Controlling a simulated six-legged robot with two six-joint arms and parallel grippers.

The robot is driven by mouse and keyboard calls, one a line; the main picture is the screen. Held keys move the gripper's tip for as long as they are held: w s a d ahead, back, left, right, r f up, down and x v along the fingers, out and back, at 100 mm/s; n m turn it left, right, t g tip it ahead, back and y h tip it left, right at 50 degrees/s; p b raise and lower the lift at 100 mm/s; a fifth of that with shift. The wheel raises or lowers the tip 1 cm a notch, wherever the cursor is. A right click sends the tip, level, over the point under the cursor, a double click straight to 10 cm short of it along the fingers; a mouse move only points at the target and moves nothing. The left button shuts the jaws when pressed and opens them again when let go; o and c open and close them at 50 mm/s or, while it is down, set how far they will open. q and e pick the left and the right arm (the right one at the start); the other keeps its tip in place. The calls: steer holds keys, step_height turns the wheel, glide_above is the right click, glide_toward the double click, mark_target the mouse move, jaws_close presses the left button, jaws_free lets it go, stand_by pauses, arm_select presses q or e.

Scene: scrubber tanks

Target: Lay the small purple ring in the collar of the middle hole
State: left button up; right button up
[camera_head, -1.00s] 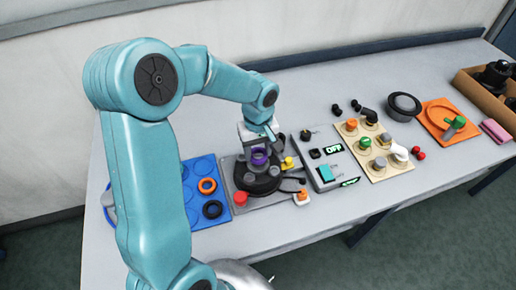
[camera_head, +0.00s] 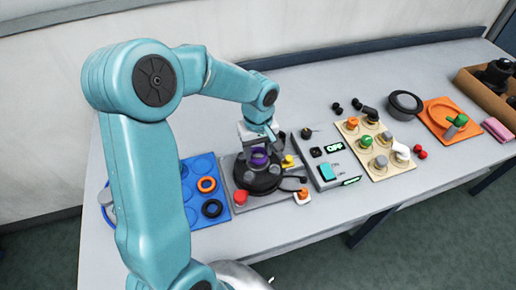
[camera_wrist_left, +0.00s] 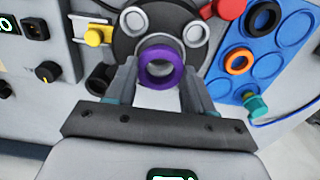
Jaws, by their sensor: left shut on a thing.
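The small purple ring (camera_head: 260,157) is held between the fingers of my left gripper (camera_head: 259,153), which is shut on it. In the left wrist view the purple ring (camera_wrist_left: 162,67) sits between the fingertips, its opening facing the camera. It overlaps the near part of the round black fixture (camera_head: 257,182). That fixture has light round collars, one at the left (camera_wrist_left: 135,20) and one at the right (camera_wrist_left: 195,34). A pale collar (camera_wrist_left: 160,41) shows just past the ring, partly covered by it. I cannot tell whether the ring touches it. My right gripper is not in view.
A blue tray (camera_head: 196,166) with an orange ring (camera_head: 207,184) and a black ring (camera_head: 212,208) lies left of the fixture. A red button (camera_head: 240,197) and yellow part (camera_head: 288,161) are close by. A grey switch panel (camera_head: 322,160) stands at the right.

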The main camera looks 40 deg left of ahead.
arm_select(q)
steer(key=shift+f+b, duration=0.3)
